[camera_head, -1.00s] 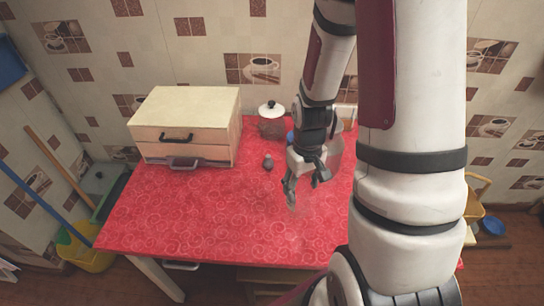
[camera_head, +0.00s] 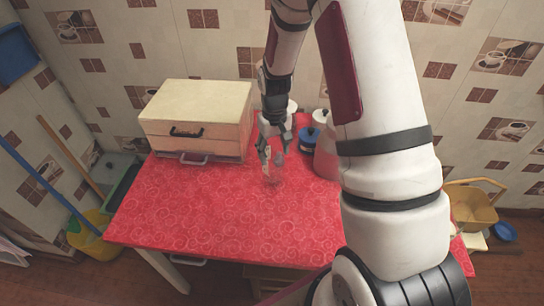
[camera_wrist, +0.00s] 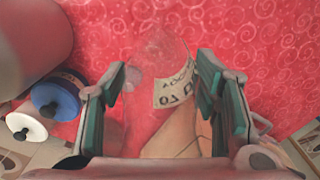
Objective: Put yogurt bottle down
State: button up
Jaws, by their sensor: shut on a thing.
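My gripper (camera_head: 268,150) is shut on a clear, see-through bottle with a white printed label, the yogurt bottle (camera_wrist: 172,92). In the wrist view the bottle sits between the two green-padded fingers. In the head view the bottle (camera_head: 273,174) shows faintly below the fingers, over the red counter (camera_head: 200,215). I cannot tell whether its base touches the cloth.
A wooden drawer box (camera_head: 195,120) stands at the back left of the counter. The front and left of the counter are clear.

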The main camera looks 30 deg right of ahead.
jog(key=shift+w, duration=0.3)
jog(key=shift+w+a+f, duration=0.1)
jog(key=shift+w+f, duration=0.1)
jog(key=shift+f, duration=0.1)
jog(key=shift+f+p, duration=0.3)
jog(key=shift+f, duration=1.25)
jog(key=o, duration=1.4)
jog(key=shift+o, duration=0.2)
